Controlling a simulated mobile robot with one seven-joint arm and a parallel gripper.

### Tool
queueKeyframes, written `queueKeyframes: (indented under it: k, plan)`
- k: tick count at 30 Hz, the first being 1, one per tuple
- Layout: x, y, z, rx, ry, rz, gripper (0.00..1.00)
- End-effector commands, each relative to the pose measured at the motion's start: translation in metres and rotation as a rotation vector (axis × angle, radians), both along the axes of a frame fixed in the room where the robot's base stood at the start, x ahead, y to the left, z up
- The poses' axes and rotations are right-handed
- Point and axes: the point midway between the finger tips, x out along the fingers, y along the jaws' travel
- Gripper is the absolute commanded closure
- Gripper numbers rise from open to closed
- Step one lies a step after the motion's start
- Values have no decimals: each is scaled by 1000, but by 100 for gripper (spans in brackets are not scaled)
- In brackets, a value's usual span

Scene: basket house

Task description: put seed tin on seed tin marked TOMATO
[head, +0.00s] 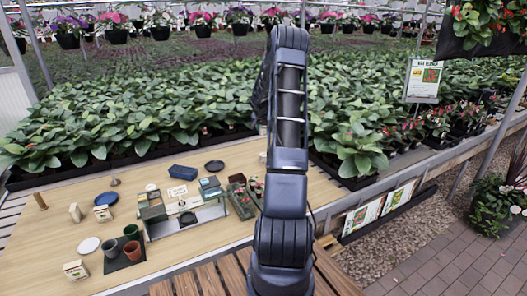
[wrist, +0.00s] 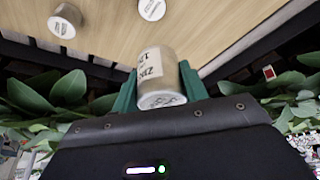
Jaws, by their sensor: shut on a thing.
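My gripper (wrist: 160,80) has green fingers and is shut on a tan seed tin (wrist: 153,62) with dark lettering that I cannot read surely. The tin is tilted in the wrist view, with a pale printed end facing the camera. Another tan tin (wrist: 65,20) with dark lettering stands apart on the wooden surface at the upper left. A pale round printed tin top (wrist: 152,8) shows at the top edge. I cannot make out the word TOMATO on either. In the head view my arm hides the gripper and the held tin.

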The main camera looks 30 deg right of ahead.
Motion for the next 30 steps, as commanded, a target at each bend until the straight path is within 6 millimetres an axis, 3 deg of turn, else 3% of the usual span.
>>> queueKeyframes:
  k: [3,10,19,27,30]
  plan:
    - [0,0,-28,1,3,1,79]
    - [0,0,-70,1,0,1,79]
    - [0,0,-89,0,0,0,79]
    - [0,1,-123,1,1,0,79]
    - [0,0,-126,0,-1,0,79]
